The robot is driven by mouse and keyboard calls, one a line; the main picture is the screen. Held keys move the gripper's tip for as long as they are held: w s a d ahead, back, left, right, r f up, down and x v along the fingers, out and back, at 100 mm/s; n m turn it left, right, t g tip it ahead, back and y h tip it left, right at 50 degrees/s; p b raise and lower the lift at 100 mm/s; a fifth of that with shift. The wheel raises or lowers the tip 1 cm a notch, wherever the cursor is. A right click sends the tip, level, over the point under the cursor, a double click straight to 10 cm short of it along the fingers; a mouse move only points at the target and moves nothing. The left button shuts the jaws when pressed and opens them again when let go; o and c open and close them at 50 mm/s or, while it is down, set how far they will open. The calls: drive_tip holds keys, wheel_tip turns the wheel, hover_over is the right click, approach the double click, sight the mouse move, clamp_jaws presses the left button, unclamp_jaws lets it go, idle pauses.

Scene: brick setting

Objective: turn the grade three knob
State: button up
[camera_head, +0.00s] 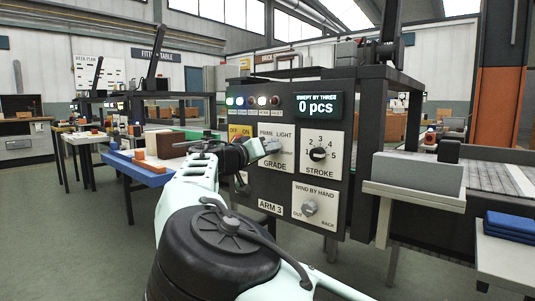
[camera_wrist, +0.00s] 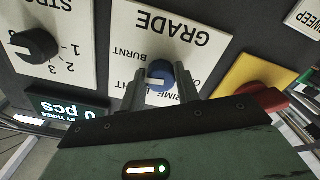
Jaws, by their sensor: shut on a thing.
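The grade knob (camera_wrist: 163,72) is blue with a white mark and sits on a cream plate (camera_wrist: 190,22) marked GRADE, upside down in the wrist view. BURNT and LIGHT show to its left there, and PRIME is partly covered below it. My gripper (camera_wrist: 160,88) has one dark finger on each side of the knob and is shut on it. In the head view my gripper (camera_head: 264,148) reaches the grade plate (camera_head: 282,160) on the dark control panel (camera_head: 328,84) and hides most of the knob. I cannot tell exactly which grade the mark points to.
The black stroke knob (camera_head: 318,154) is right of the grade plate, with the wind-by-hand knob (camera_head: 310,208) below. A red knob on a yellow plate (camera_wrist: 238,74) is close beside my gripper. A grey block (camera_head: 417,172) juts out right of the panel. A blue-topped table (camera_head: 135,170) stands left.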

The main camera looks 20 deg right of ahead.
drive_tip(key=shift+f, duration=0.1)
drive_tip(key=o, duration=1)
drive_tip(key=shift+c, duration=0.2)
drive_tip(key=p+v, duration=0.3)
drive_tip(key=v, duration=1.4)
drive_tip(key=shift+a, duration=0.25)
drive_tip(key=shift+s, duration=0.15)
